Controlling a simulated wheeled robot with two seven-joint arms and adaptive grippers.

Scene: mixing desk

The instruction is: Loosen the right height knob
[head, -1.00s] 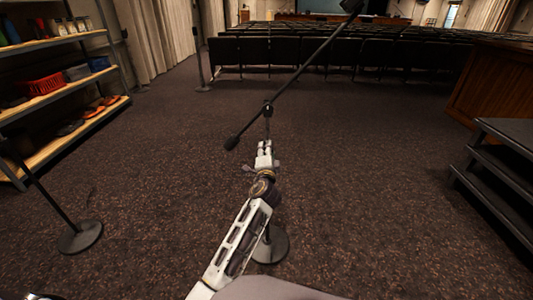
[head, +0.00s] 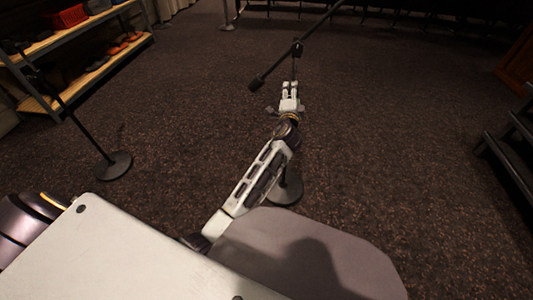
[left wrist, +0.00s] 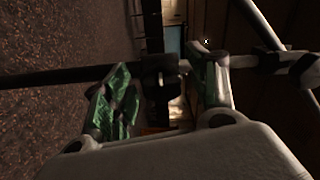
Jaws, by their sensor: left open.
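The right microphone stand rises from a round black base (head: 287,190), with a slanted boom (head: 300,46) on top. My left gripper (head: 290,87) reaches to its pole, below the boom joint, and hides part of the pole in the head view. In the left wrist view the pole (left wrist: 50,79) runs sideways across the picture. The black height knob and its collar (left wrist: 161,76) show between the two spread fingers of my left gripper (left wrist: 162,92). The fingers are open, with green pads; I cannot tell whether either touches. My right gripper is not in view.
A second stand with a round base (head: 114,166) is at the left, near a shelf rack (head: 85,70) with a red basket (head: 68,16). Dark steps (head: 510,140) are at the right edge. The carpet between is clear.

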